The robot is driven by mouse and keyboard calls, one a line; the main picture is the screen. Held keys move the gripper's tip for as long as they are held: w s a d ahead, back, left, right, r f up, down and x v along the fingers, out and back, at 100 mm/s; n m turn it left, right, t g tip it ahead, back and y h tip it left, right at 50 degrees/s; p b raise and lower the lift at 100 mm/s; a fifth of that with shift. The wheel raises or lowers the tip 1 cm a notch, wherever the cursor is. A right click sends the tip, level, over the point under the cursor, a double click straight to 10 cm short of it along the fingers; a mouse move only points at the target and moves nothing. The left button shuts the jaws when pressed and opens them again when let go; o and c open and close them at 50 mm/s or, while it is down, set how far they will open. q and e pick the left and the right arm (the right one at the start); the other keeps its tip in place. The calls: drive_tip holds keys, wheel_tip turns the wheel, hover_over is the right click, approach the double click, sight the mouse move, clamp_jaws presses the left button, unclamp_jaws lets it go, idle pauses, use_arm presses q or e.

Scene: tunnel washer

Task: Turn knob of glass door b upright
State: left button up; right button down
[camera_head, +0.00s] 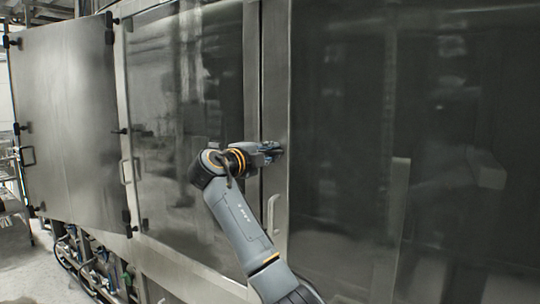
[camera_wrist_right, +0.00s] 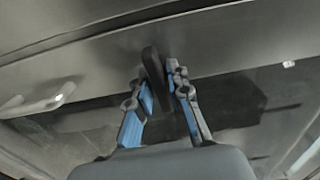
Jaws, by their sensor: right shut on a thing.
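The knob (camera_wrist_right: 152,66) is a small dark lever seen in the right wrist view, on the metal door frame between my fingers. My right gripper (camera_head: 274,150) reaches the frame strip between two glass panels in the head view. Its blue-padded fingers (camera_wrist_right: 158,88) are shut on the knob in the right wrist view. In the head view the gripper hides the knob, so its angle to upright cannot be told there. The large dark glass door (camera_head: 345,235) fills the right side; another glass door (camera_head: 180,85) is to the left. My left gripper is out of view.
A metal pull handle (camera_head: 272,213) sits below my right gripper on the frame; a handle also shows in the right wrist view (camera_wrist_right: 40,97). A grey metal door (camera_head: 65,110) stands swung out at far left. Hoses and pipes (camera_head: 95,265) run below it.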

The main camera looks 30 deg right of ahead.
drive_tip(key=n+b, duration=0.2)
drive_tip(key=n, duration=0.1)
drive_tip(key=shift+f, duration=0.2)
drive_tip(key=n+b, duration=0.1)
drive_tip(key=n, duration=0.3)
drive_tip(key=shift+r+n, duration=0.1)
drive_tip(key=shift+n, duration=0.3)
drive_tip(key=n, duration=0.4)
drive_tip(key=shift+r+n, duration=0.1)
drive_tip(key=shift+n, duration=2.6)
drive_tip(key=c, duration=1.4)
unclamp_jaws()
